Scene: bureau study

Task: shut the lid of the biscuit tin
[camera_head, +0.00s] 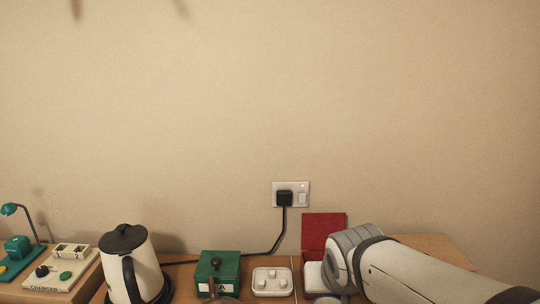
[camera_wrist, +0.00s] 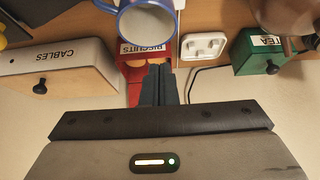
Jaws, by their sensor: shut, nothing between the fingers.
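The red biscuit tin shows in the head view with its lid (camera_head: 323,228) standing up and open at the wall side. The tin's body is mostly hidden behind my arm there. In the wrist view the tin (camera_wrist: 130,48), lettered BISCUITS, is open with round biscuits (camera_wrist: 134,63) inside. My gripper (camera_wrist: 160,68) is shut and empty, its fingertips at the tin's opening in the picture; I cannot tell whether they touch the lid. My gripper is hidden in the head view.
A blue-rimmed mug (camera_wrist: 147,22) stands in front of the tin. A white CABLES box (camera_wrist: 65,70) is on one side. A white socket strip (camera_head: 272,282) and a green TEA box (camera_head: 218,270) are on the other, then a kettle (camera_head: 130,265). The wall is close behind.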

